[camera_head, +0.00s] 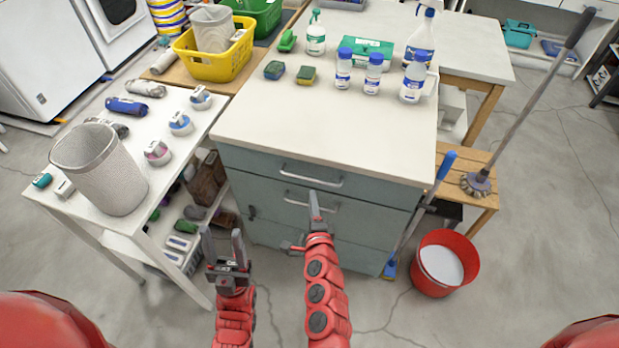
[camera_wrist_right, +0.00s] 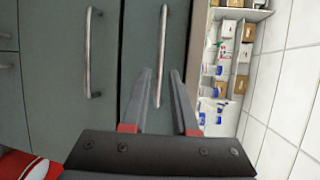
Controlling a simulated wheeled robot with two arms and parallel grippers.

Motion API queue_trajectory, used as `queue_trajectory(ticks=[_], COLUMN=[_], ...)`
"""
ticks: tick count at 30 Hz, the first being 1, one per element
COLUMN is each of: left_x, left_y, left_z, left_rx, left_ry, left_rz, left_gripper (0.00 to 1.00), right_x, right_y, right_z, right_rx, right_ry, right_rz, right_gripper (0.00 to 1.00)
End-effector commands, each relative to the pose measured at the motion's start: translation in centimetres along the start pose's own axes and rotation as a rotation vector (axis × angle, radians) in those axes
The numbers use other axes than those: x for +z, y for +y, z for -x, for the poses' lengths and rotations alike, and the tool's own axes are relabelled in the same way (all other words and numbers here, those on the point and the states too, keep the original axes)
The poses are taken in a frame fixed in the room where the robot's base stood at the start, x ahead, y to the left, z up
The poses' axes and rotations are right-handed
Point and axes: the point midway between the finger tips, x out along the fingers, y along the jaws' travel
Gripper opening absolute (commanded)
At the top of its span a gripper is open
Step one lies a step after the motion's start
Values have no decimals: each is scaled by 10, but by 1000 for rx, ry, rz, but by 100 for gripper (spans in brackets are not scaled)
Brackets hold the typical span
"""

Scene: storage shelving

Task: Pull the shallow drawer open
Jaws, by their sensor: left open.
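The grey-green drawer cabinet (camera_head: 375,215) stands in the middle of the head view, its drawers closed. The top drawer, which looks the shallowest, has a metal bar handle (camera_head: 312,177). A second handle (camera_head: 297,202) sits below it, partly hidden by my right arm. My right gripper (camera_head: 314,196) is raised before the drawer fronts. In the right wrist view, its open fingers (camera_wrist_right: 160,75) point at the drawer fronts, with one bar handle (camera_wrist_right: 163,40) seen between them; contact cannot be told. Another handle (camera_wrist_right: 90,55) is to the left. My left gripper (camera_head: 223,245) is open and empty, low left of the cabinet.
Bottles (camera_head: 373,74) and sponges stand on the white cabinet top (camera_head: 310,125). A white side table (camera_head: 70,208) with a mesh bin (camera_head: 100,170) is on the left. A red bucket (camera_head: 441,265) and a blue-handled brush (camera_head: 420,212) stand on the right.

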Motion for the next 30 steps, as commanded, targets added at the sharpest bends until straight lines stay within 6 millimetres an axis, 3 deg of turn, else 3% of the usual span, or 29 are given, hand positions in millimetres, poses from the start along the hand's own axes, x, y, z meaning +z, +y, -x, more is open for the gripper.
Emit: queue_trajectory(ticks=[6,15,21,30], left_x=[-1,-2,-2,-2], left_y=[0,-1,-1,-1], left_z=[-8,-14,-15,-15], left_rx=[0,0,0,0], left_ry=[0,0,0,0], left_rz=[0,0,0,0], left_gripper=[50,50,50,50], right_x=[-2,0,-1,-2], right_y=[-2,0,0,1], right_z=[-39,-81,-95,-98], right_rx=[0,2,1,1], right_ry=[2,-1,0,2], right_rz=[4,3,4,3], right_gripper=[27,27,27,27])
